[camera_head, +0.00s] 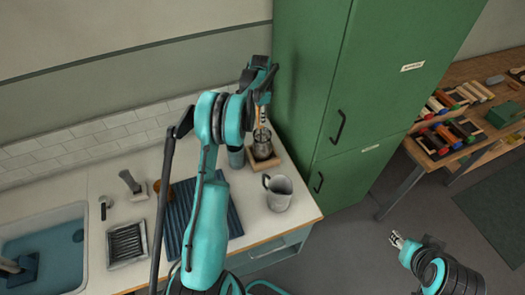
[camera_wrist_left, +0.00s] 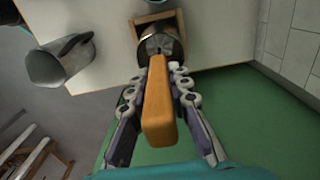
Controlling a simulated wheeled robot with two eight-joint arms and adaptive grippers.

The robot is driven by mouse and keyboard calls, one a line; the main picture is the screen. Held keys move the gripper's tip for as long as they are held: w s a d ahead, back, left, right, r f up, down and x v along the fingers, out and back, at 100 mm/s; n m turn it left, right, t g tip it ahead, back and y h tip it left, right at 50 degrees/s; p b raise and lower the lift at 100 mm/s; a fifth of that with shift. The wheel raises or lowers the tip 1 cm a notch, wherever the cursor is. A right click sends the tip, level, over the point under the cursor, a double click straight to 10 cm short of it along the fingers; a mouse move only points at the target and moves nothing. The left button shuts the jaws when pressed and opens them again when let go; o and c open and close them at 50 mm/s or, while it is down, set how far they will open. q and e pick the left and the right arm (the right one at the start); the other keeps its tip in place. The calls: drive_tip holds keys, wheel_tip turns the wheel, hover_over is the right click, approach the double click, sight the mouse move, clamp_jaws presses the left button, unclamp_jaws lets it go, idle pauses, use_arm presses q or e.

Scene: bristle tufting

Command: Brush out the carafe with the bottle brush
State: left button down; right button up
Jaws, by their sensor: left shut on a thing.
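My left gripper (camera_head: 262,104) is shut on the bottle brush, whose orange-brown handle (camera_wrist_left: 160,112) stands between the fingers (camera_wrist_left: 160,85) in the left wrist view. The handle points down over the carafe (camera_head: 262,146), a grey see-through vessel upright on a square wooden base (camera_head: 268,162). The carafe also shows in the left wrist view (camera_wrist_left: 158,40), just beyond the handle. The brush's bristle end is hidden, and I cannot tell how deep it sits in the carafe. My right gripper (camera_head: 397,240) is low at the right, away from the counter; its jaws are too small to judge.
A grey jug (camera_head: 279,194) with a handle stands near the counter's front right corner. A grey-green container (camera_head: 236,157) is close left of the carafe. A dark ribbed mat (camera_head: 234,219), a tray (camera_head: 127,243) and a sink (camera_head: 45,245) lie left. The green cabinet (camera_head: 375,80) bounds the right.

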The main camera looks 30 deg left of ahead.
use_arm(q)
drive_tip(key=shift+w+d, duration=0.1)
drive_tip(key=shift+w, duration=0.15)
drive_tip(key=shift+w+d, duration=0.2)
drive_tip(key=shift+d, duration=0.4)
idle(0.3)
drive_tip(key=shift+r+p, duration=1.1)
drive_tip(key=shift+r, duration=1.45)
wheel_tip(320, 180, down, 5)
drive_tip(key=b, duration=0.3)
drive_tip(key=shift+f+b, duration=0.1)
drive_tip(key=shift+b, duration=0.2)
